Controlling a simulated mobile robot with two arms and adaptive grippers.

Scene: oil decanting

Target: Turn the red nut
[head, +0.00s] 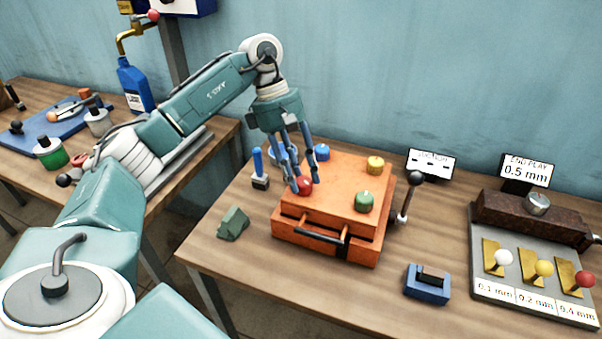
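The red nut (304,186) sits on the left part of the top of an orange box (335,209). My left gripper (303,188) points down over the box, with its fingers on either side of the red nut. The fingers look closed in around the nut, but the contact itself is too small to see clearly. Blue (322,152), yellow (375,165) and green (364,201) nuts sit at other places on the box top. My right gripper is not in view.
A blue-handled tool (258,168) and a green block (233,223) stand left of the box. A black-knobbed lever (408,193) is at its right. A blue block (428,283) lies in front. A grey gauge board (520,290) fills the right.

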